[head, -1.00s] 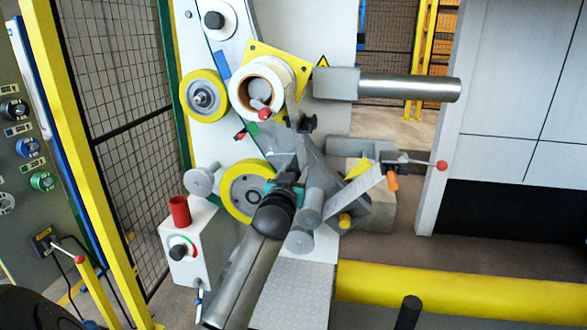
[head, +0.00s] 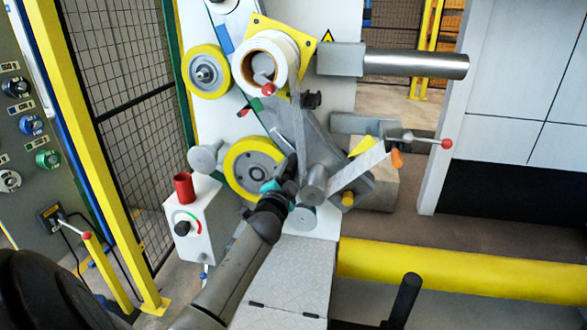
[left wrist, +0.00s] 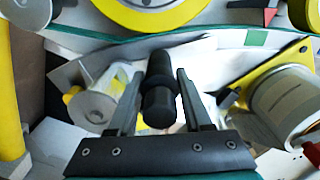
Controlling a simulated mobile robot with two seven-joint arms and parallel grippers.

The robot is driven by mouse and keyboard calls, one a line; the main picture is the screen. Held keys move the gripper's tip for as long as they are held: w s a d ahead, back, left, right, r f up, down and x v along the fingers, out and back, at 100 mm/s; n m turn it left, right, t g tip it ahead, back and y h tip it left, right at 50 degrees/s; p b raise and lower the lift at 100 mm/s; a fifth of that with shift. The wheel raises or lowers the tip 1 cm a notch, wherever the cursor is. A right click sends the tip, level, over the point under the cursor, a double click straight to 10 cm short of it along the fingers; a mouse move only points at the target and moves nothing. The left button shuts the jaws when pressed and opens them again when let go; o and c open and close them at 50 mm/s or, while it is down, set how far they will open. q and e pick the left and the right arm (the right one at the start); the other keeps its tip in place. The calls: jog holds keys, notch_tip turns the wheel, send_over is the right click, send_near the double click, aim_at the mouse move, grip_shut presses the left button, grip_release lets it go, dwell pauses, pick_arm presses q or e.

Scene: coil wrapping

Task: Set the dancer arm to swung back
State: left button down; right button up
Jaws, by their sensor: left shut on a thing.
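My left gripper (head: 283,172) reaches up from below in the head view, in front of the lower yellow-rimmed wheel (head: 240,165) and left of the small grey rollers (head: 314,184). In the left wrist view its two fingers stand either side of a black handle (left wrist: 159,98), and the gripper is shut on it. The handle appears to belong to the dancer arm, but my gripper and the rollers hide most of that arm in the head view. My right gripper is not in view.
A white film roll (head: 266,58) sits above, with film running down to the rollers and to the right. A red-knobbed lever (head: 445,144) sticks out at right. A white control box (head: 192,225) with a red cup (head: 183,187) stands at left. A yellow bar (head: 430,270) crosses below.

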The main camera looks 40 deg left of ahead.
pick_arm(q)
jog(key=s+a+f+m, duration=0.2)
jog(key=a+m, duration=0.3)
jog(key=m, duration=0.4)
jog(key=shift+s+a+f+b, duration=0.15)
jog(key=shift+s+f+b, duration=0.2)
jog(key=shift+s, duration=0.1)
jog(key=c, duration=0.6)
grip_release()
jog(key=shift+a, duration=0.1)
jog(key=shift+s, duration=0.1)
jog(key=p+v, duration=0.1)
jog(key=v, duration=1.4)
jog(key=shift+s+r, duration=0.1)
